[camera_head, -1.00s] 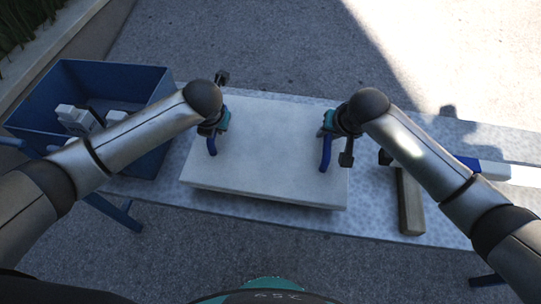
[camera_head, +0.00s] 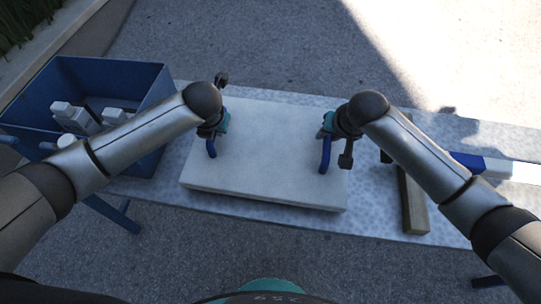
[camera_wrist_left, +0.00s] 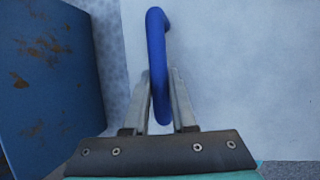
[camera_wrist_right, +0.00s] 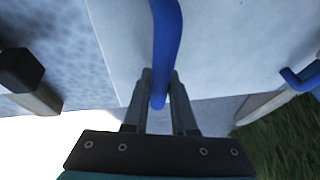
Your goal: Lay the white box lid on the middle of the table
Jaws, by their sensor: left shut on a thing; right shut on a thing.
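The white box lid (camera_head: 265,165) is a flat pale slab over the middle of the speckled table (camera_head: 370,215), with a blue handle near each end. My left gripper (camera_wrist_left: 160,92) is shut on the left blue handle (camera_head: 211,147). My right gripper (camera_wrist_right: 160,92) is shut on the right blue handle (camera_head: 325,155). In the head view both wrists partly hide the grippers. The lid looks level and close to the tabletop; I cannot tell whether it touches it.
A blue crate (camera_head: 52,92) with white parts (camera_head: 75,118) stands at the left. At the right lie a wooden block (camera_head: 413,205) with a black end and a blue and white item (camera_head: 485,166). Bare tabletop shows around the lid.

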